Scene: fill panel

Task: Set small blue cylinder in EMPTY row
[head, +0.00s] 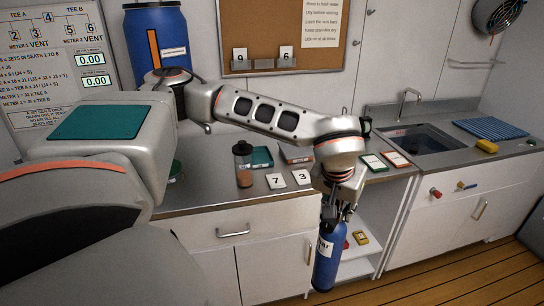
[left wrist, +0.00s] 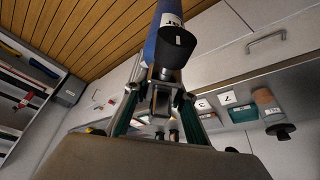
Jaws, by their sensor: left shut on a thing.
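My left gripper (head: 337,212) is shut on the small blue cylinder (head: 325,262), near its top end. The cylinder has a white label with dark lettering and hangs roughly upright, slightly tilted, in front of the counter and beside the open shelf. The left wrist view shows the blue cylinder (left wrist: 170,22) with its dark end towards the camera, at the gripper's fingers (left wrist: 160,98). A row marked EMPTY cannot be made out in either view. My right gripper is not in view.
The counter (head: 215,195) holds a jar (head: 243,165), number cards 7 and 3 (head: 288,180) and small boxes. An open shelf (head: 362,262) holds a yellow item. A sink (head: 420,140) is at right, a large blue barrel (head: 155,40) behind. The wooden floor (head: 480,275) is clear at lower right.

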